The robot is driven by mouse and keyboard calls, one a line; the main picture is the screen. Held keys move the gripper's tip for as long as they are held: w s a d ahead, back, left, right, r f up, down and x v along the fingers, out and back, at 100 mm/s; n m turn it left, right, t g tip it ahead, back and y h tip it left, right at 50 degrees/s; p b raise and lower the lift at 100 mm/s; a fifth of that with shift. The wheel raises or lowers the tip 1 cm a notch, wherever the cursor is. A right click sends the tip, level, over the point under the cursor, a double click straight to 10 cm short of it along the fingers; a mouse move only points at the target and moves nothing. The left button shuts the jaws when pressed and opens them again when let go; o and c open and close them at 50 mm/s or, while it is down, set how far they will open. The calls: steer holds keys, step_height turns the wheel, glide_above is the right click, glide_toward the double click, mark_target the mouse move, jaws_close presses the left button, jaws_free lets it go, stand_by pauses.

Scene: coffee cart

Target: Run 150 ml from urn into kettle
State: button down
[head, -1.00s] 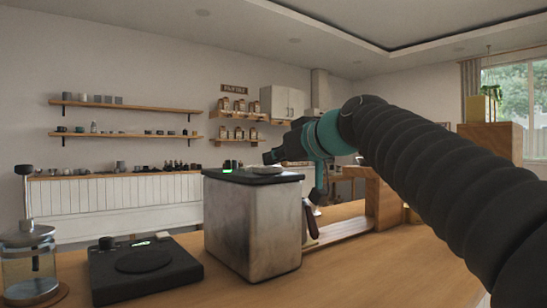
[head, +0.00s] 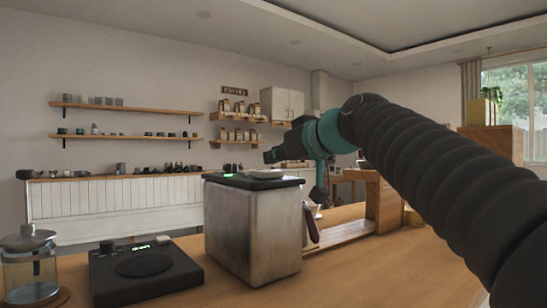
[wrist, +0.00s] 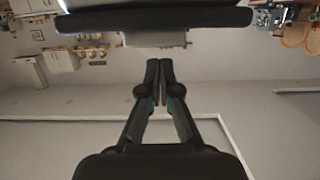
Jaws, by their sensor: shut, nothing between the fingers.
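A boxy metal vessel with a black lid, likely the urn (head: 253,232), stands on the wooden counter at the middle of the head view. A small green light shows on its top. A dark reddish handle (head: 312,226) shows at its right side; the rest of that thing is hidden, so I cannot tell whether it is the kettle. My gripper (head: 270,157) is above and behind the urn's top, apart from it, pointing left. In the wrist view my gripper (wrist: 159,62) has its fingers together with nothing between them. No tap or clear kettle shows.
A black flat appliance (head: 145,270) with a knob and lit display is left of the urn. A glass press (head: 30,268) stands at the far left. A wooden stand (head: 383,203) is to the right. The counter's front right (head: 390,275) is clear below my arm.

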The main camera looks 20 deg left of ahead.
steer(key=r+b+v, duration=0.1)
steer(key=v, duration=0.9)
steer(key=shift+r+b, duration=0.35)
steer(key=shift+s+d, duration=0.1)
steer(key=shift+d, duration=0.05)
